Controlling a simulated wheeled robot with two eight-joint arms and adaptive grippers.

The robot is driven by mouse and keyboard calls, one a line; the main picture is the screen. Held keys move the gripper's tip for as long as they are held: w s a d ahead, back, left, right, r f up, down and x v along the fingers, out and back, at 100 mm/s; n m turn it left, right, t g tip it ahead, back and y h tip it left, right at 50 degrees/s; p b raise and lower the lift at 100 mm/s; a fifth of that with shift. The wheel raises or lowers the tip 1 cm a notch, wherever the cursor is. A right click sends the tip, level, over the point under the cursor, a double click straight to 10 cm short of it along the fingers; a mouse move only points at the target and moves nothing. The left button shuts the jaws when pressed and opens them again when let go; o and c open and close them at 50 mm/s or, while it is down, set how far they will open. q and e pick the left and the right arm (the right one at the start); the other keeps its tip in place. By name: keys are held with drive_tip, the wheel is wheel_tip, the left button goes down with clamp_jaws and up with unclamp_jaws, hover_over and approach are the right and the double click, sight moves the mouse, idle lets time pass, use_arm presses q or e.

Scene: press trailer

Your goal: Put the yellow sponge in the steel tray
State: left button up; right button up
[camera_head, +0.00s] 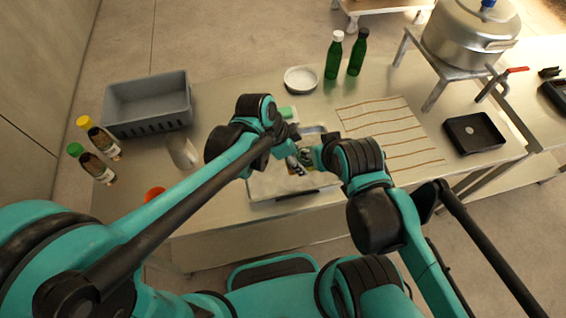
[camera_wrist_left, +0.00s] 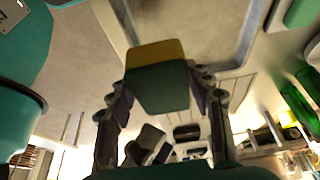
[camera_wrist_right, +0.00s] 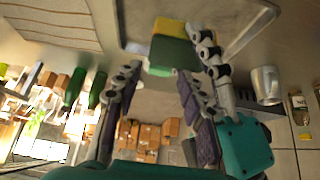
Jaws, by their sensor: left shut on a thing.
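The yellow sponge with a green side shows between my left gripper's fingers in the left wrist view (camera_wrist_left: 157,78). It also shows in the right wrist view (camera_wrist_right: 173,50). The steel tray (camera_head: 265,184) lies at the table's front edge, and the sponge is held over it. Whether it touches the tray floor I cannot tell. My left gripper (camera_head: 293,160) is shut on the sponge. My right gripper (camera_head: 314,154) is close beside it with its fingers apart, near the sponge. In the head view, the arms mostly hide the sponge.
A grey bin (camera_head: 150,103), a metal mug (camera_head: 182,151) and two dark bottles (camera_head: 97,163) stand on the left. A white bowl (camera_head: 300,79) and green bottles (camera_head: 333,56) stand behind. A striped cloth (camera_head: 395,130) and black tray (camera_head: 473,133) lie on the right.

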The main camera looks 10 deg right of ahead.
use_arm(q)
drive_tip(key=b, duration=0.6)
hover_over(268, 169)
drive_tip(key=a, duration=0.2)
drive_tip(key=f, duration=0.7)
drive_tip(key=shift+w+d, duration=0.1)
drive_tip(key=shift+d, duration=0.15)
use_arm(e)
wheel_tip(268, 169, down, 6)
drive_tip(key=shift+r, duration=0.1)
use_arm(q)
wheel_tip(268, 169, down, 4)
drive_tip(key=shift+b, duration=1.25)
use_arm(e)
wheel_tip(268, 169, down, 3)
drive_tip(key=shift+f, duration=0.1)
use_arm(q)
drive_tip(key=shift+f, duration=0.2)
use_arm(e)
drive_tip(key=shift+f, duration=0.15)
use_arm(q)
drive_tip(key=o, duration=0.7)
drive_tip(key=shift+r, duration=0.1)
